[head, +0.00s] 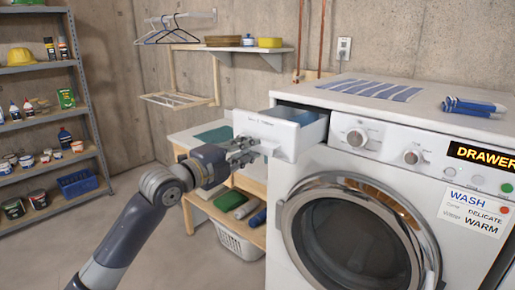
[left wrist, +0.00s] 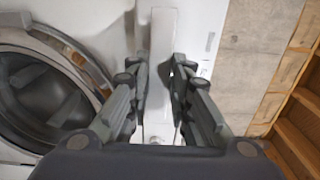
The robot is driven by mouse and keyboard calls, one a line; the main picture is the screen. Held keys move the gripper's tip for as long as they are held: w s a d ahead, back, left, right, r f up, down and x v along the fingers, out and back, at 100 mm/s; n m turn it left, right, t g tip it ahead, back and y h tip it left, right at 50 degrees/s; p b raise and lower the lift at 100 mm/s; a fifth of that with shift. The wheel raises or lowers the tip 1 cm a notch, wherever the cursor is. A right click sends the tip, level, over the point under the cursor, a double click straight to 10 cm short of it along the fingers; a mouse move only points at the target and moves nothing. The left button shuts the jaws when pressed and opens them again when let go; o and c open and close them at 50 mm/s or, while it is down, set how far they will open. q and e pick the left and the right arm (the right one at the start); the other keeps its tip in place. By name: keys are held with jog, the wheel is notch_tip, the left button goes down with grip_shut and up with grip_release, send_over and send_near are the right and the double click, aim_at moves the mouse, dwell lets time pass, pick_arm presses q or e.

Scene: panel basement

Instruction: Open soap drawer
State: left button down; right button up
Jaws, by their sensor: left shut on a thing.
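The white soap drawer (head: 282,140) sticks well out of the upper left of the white washing machine (head: 450,185), with its open top showing. My left gripper (head: 258,149) is at the drawer's front, shut on it. In the left wrist view, the two fingers of my left gripper (left wrist: 161,75) stand on either side of a white strip of the drawer (left wrist: 163,28). The exact grip on the handle is hidden by the fingers. The machine's display (head: 485,156) reads "DRAWER". My right gripper is not in view.
The round washer door (head: 350,235) is below the drawer and looks closed. A bench (head: 190,140) with a green mat and a white basket (head: 238,242) stand left of the washer. A striped cloth (head: 375,90) and a blue item (head: 470,106) lie on top.

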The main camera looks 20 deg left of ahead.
pick_arm(q)
jog(key=shift+s+a+f, duration=0.15)
jog(key=shift+s+f, duration=0.05)
jog(key=shift+s, duration=0.25)
jog(key=shift+s+a+f, duration=0.15)
jog(key=shift+s, duration=0.3)
jog(key=c, duration=1.5)
grip_release()
jog(key=shift+w, duration=0.15)
jog(key=shift+r, duration=0.15)
jog(key=shift+v, duration=5.95)
